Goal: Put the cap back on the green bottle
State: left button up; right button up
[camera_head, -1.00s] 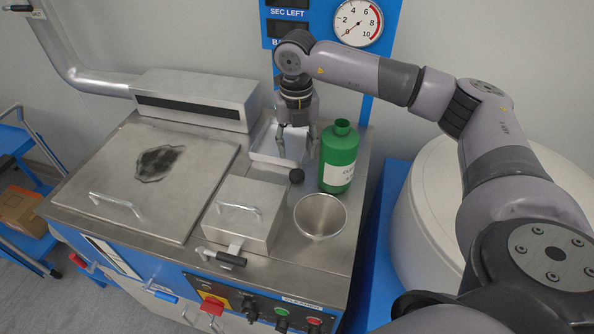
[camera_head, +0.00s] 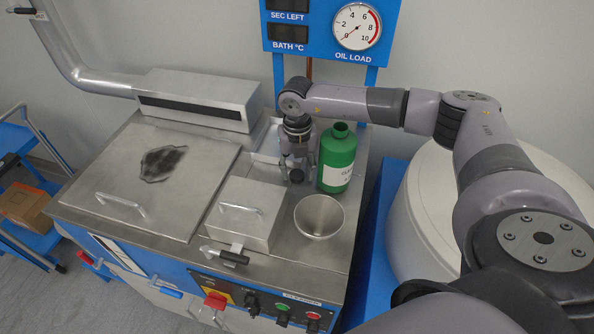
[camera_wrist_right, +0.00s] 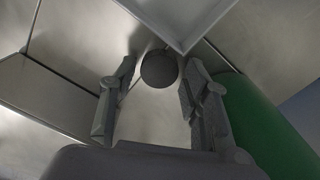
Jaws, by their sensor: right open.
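The green bottle (camera_head: 337,160) stands upright on the metal bench top, its neck open and a white label on its front. It also shows as a green edge at the right of the wrist view (camera_wrist_right: 265,130). The dark round cap (camera_wrist_right: 158,69) lies on the bench just left of the bottle; it also shows in the head view (camera_head: 296,176). My right gripper (camera_head: 296,168) points down over the cap, open. In the wrist view its fingertips (camera_wrist_right: 160,77) stand on either side of the cap, with gaps showing. My left gripper is out of view.
A pale tray (camera_head: 266,140) lies behind the gripper. A large lidded panel (camera_head: 125,190) fills the bench's left.

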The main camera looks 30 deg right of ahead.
aim_at(297, 174)
jog(key=shift+f, duration=0.25)
jog(key=c, duration=0.6)
jog(key=shift+r, duration=0.1)
pick_arm(q)
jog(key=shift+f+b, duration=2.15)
jog(key=shift+b, duration=0.1)
pick_arm(e)
jog(key=shift+r, duration=9.95)
